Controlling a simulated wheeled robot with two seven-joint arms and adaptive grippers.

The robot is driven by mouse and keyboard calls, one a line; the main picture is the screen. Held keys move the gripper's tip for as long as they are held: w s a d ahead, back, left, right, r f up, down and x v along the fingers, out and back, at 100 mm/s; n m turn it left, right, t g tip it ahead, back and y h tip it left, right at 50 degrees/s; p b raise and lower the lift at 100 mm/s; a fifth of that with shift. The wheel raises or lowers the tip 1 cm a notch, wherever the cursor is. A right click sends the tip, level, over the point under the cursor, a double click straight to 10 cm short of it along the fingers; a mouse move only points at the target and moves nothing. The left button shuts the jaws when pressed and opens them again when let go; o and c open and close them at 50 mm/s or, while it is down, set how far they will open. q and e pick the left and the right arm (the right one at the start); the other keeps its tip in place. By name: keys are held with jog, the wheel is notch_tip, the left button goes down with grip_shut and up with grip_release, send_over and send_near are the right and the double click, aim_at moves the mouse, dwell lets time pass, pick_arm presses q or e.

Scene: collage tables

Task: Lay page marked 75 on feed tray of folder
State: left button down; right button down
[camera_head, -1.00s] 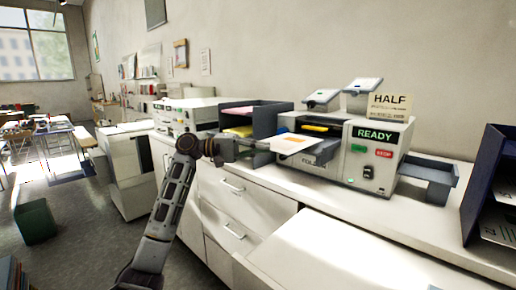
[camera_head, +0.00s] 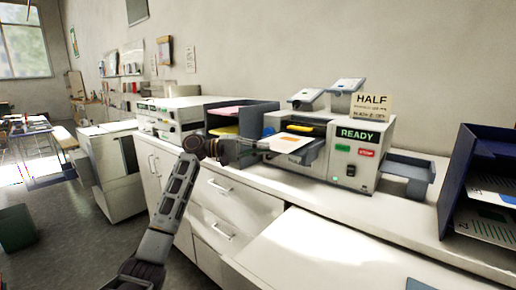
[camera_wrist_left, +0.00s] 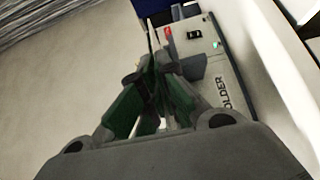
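The folder (camera_head: 352,171) is a pale machine on the counter with a lit READY sign. My left gripper (camera_head: 264,147) is at the folder's front left, shut on a white page (camera_head: 308,151) with an orange patch. The page is held out flat in front of the folder; its number is too small to read. In the left wrist view, the green-padded fingers (camera_wrist_left: 153,70) close around the thin sheet (camera_wrist_left: 152,36), seen nearly edge-on. A grey-blue tray (camera_head: 411,171) projects from the folder's right side. The folder's left side is partly hidden by my gripper and page. My right gripper is out of view.
A dark sorter (camera_head: 240,118) with pink and yellow sheets stands behind my left gripper. A HALF sign (camera_head: 372,102) stands on the folder. A blue rack (camera_head: 462,180) with pages is at the right. The counter (camera_head: 400,218) in front is clear.

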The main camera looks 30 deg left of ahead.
pick_arm(q)
jog(key=shift+w+d+f, duration=0.1)
jog(key=shift+w+f, duration=0.05)
jog(key=shift+w, duration=1)
jog(key=shift+f, duration=0.4)
jog(key=c, duration=1.6)
grip_release()
jog(key=shift+o, duration=0.2)
jog(key=v, duration=1.2)
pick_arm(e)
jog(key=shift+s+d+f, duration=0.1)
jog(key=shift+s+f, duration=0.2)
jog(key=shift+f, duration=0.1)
